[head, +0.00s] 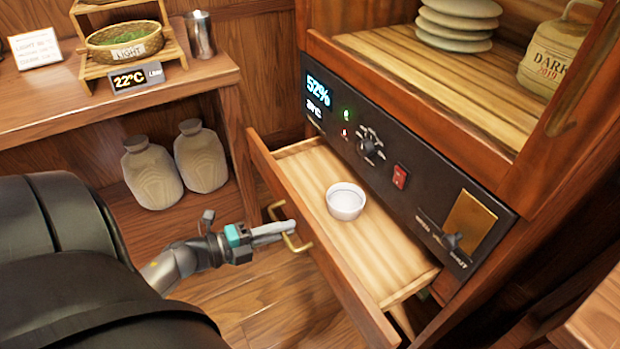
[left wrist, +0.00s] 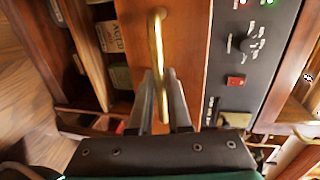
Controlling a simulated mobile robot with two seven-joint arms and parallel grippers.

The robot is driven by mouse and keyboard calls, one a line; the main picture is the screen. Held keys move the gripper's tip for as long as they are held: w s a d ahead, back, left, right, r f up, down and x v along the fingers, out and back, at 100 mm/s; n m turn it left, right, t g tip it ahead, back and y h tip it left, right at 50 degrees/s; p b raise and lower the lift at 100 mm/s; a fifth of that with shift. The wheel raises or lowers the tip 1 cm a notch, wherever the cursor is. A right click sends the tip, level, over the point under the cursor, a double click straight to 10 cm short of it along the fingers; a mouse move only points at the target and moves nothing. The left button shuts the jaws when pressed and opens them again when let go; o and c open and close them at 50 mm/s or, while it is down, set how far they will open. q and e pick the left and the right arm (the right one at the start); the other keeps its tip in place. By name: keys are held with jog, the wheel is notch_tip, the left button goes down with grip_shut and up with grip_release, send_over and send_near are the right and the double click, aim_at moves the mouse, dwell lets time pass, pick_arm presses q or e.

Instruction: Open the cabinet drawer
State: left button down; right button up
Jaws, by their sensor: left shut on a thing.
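The cabinet drawer (head: 325,262) is pulled well out below the black control panel, and its pale wooden inside shows. A small white bowl (head: 346,201) sits in it. A brass handle (head: 299,245) is on the drawer's front. My left gripper (head: 288,229) is shut on this handle. In the left wrist view the handle (left wrist: 157,40) runs between the two fingers of the gripper (left wrist: 163,80), with the reddish-brown drawer front (left wrist: 188,35) behind it. The fingers hide part of the handle in the head view. My right gripper is not in view.
The control panel (head: 412,180) has a display, knobs and a red switch. Above it, a cabinet shelf (head: 425,72) holds stacked tea cakes (head: 458,25) and a labelled jar (head: 556,58). At left, a wooden shelf unit (head: 50,100) holds a basket (head: 124,42) and two jars below.

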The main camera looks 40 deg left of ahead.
pick_arm(q)
jog(key=f+v, duration=0.1)
jog(key=v, duration=0.7)
jog(key=shift+f, duration=0.3)
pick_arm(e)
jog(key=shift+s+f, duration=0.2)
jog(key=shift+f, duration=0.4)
pick_arm(q)
jog(key=shift+s+a, duration=0.15)
jog(key=c, duration=0.9)
grip_release()
jog(key=shift+o, duration=0.2)
jog(key=p+v, duration=0.3)
jog(key=v, duration=1.2)
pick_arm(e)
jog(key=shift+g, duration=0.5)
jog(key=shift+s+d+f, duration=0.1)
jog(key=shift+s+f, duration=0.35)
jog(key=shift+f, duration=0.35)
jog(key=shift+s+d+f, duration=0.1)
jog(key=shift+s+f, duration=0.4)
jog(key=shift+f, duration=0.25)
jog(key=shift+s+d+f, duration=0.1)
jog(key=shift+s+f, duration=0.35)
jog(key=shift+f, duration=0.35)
pick_arm(q)
jog(key=shift+a+f, duration=0.1)
jog(key=shift+f, duration=0.05)
